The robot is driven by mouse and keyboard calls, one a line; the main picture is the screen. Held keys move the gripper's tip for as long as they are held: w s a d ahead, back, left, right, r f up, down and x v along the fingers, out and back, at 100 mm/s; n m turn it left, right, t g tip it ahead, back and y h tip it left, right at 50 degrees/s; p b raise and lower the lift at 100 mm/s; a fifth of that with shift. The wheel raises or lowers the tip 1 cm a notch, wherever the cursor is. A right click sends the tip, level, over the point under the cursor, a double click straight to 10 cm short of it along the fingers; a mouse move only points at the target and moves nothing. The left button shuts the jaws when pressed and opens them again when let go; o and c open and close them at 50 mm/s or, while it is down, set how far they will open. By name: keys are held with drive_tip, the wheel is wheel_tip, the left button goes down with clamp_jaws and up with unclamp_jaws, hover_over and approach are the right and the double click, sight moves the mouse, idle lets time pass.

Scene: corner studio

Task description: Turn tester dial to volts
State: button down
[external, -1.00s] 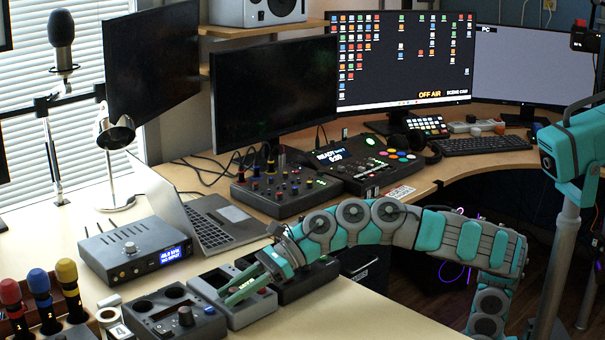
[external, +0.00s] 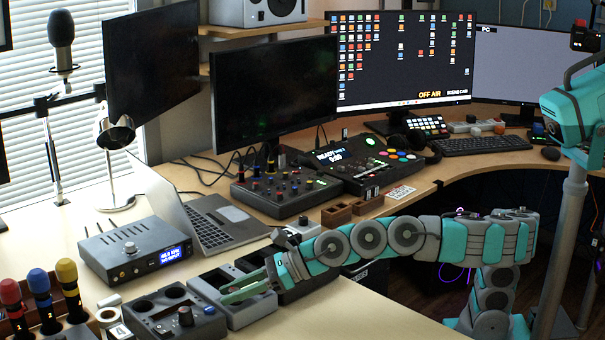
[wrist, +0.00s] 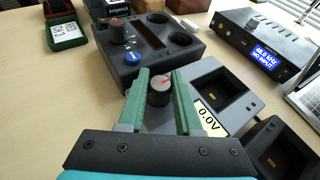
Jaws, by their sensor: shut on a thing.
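The tester is a grey box on the desk, with its rim showing in the external view (external: 245,316) and a pale display reading "0.0V" in the wrist view (wrist: 208,118). Its dial (wrist: 159,93) is a dark round knob with a red pointer mark on top. My gripper (wrist: 161,82) has green fingers on either side of the dial and is shut on it. In the external view my gripper (external: 243,292) reaches low over the tester from the right, and its fingers hide the dial there.
A dark panel (wrist: 150,62) with a knob (wrist: 118,28), a blue button and round recesses stands just beyond the tester. A grey unit (external: 136,252) with a blue display stands behind, near a laptop (external: 205,222). Further dark bays adjoin on the right. The front desk is clear.

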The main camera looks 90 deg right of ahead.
sight(252, 295)
drive_tip(key=c, duration=0.6)
unclamp_jaws()
drive_tip(key=shift+s, duration=0.1)
drive_tip(key=shift+s+d+r, duration=0.1)
drive_tip(key=shift+s+r, duration=0.15)
drive_tip(key=shift+s, duration=0.3)
drive_tip(key=shift+b+v, duration=0.35)
drive_tip(key=shift+v, duration=0.55)
wheel_tip(252, 295, up, 5)
drive_tip(key=shift+w+f+p, duration=0.1)
drive_tip(key=shift+f+p, duration=0.1)
drive_tip(key=shift+p, duration=0.55)
drive_tip(key=shift+r, duration=1.2)
